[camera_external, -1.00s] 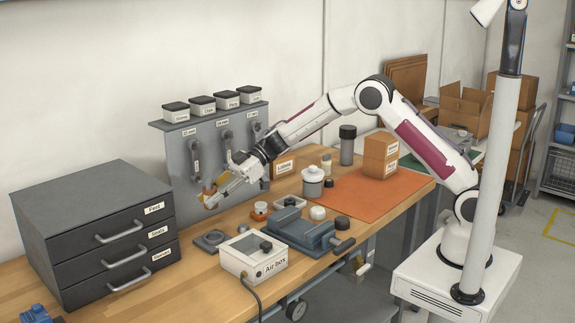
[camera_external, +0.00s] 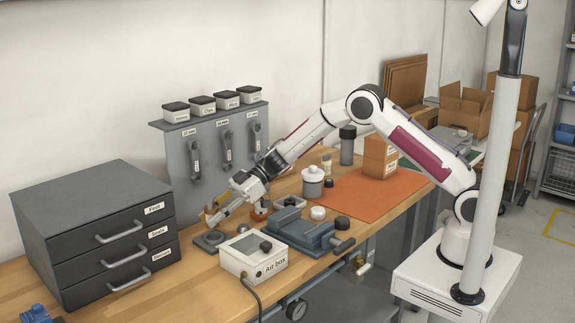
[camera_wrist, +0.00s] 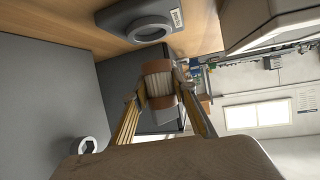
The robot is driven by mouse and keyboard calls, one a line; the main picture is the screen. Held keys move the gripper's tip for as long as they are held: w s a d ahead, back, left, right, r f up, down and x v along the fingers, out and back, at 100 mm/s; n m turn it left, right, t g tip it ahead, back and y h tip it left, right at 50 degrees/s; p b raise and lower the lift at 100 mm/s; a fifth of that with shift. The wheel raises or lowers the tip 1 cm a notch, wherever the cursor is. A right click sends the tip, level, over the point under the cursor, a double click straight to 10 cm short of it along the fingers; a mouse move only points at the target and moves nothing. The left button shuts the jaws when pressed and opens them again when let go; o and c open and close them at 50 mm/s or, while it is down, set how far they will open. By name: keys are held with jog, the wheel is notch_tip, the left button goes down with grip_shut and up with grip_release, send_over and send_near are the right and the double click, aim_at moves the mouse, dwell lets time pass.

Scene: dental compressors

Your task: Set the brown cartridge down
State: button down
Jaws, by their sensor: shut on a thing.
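The brown cartridge (camera_wrist: 160,86) has brown end rings and a pale pleated middle. It sits between the yellowish fingers of my gripper (camera_wrist: 163,100) in the wrist view, and the fingers are shut on it. In the external view my gripper (camera_external: 213,217) is low over the bench, just above and behind a flat grey holder (camera_external: 209,240). The cartridge is mostly hidden by the fingers there. The wrist view shows a grey block with a round ring (camera_wrist: 150,27) on the wood, apart from the cartridge. I cannot tell the exact height of the cartridge above the bench.
The Air box (camera_external: 253,258) and a blue-grey vise-like fixture (camera_external: 300,231) stand right of the holder. A dark drawer cabinet (camera_external: 95,235) is to the left. A grey tool panel (camera_external: 208,150) stands behind. Bare wood (camera_external: 205,285) lies in front of the holder.

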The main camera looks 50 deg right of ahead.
aim_at(214, 240)
jog(key=shift+f, duration=0.35)
jog(key=shift+f, duration=1.85)
jog(key=shift+f, duration=0.1)
jog(key=c, duration=1.6)
grip_release()
jog(key=shift+c, duration=0.2)
